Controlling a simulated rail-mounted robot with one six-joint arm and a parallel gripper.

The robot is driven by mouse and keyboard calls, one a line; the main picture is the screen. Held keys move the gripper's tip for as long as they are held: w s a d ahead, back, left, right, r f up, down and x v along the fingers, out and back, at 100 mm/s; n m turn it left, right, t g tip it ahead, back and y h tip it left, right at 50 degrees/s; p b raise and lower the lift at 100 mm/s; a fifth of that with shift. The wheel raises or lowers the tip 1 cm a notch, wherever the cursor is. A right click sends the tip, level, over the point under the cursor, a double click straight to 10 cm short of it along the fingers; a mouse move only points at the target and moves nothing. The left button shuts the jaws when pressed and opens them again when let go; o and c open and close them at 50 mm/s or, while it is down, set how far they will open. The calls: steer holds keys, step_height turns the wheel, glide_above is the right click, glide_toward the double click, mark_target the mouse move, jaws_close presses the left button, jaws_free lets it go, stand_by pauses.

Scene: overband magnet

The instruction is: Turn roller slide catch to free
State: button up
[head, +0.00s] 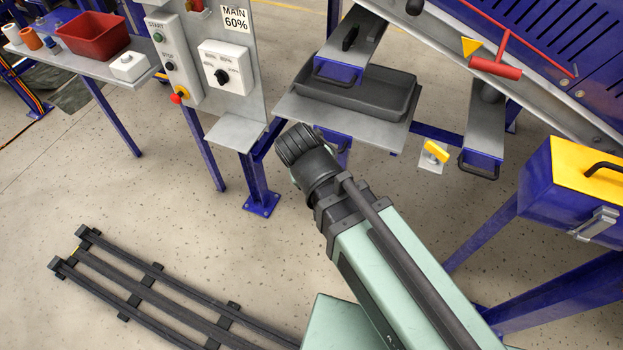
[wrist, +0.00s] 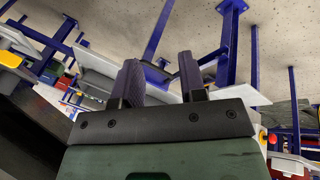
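A yellow catch-like handle (head: 436,152) sits on a small pale plate below the sloping frame, right of centre in the head view. I take it for the roller slide catch, but no label shows. My wrist end (head: 303,146) is left of it and apart from it; its fingers cannot be made out there. In the wrist view my gripper (wrist: 160,80) has its two dark ridged fingers apart, with nothing between them. The yellow handle cannot be picked out in the wrist view.
A dark tray (head: 358,92) sits on a grey shelf beyond my wrist. A control panel (head: 228,72) stands to its left. A red T-handle (head: 495,68) is on the sloping frame. A yellow-topped blue box (head: 590,180) stands at right. Dark rails (head: 150,290) lie on the floor.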

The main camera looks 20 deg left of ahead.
steer(key=shift+s+a+f, duration=0.25)
steer(key=shift+s+a, duration=0.05)
steer(key=shift+s, duration=0.05)
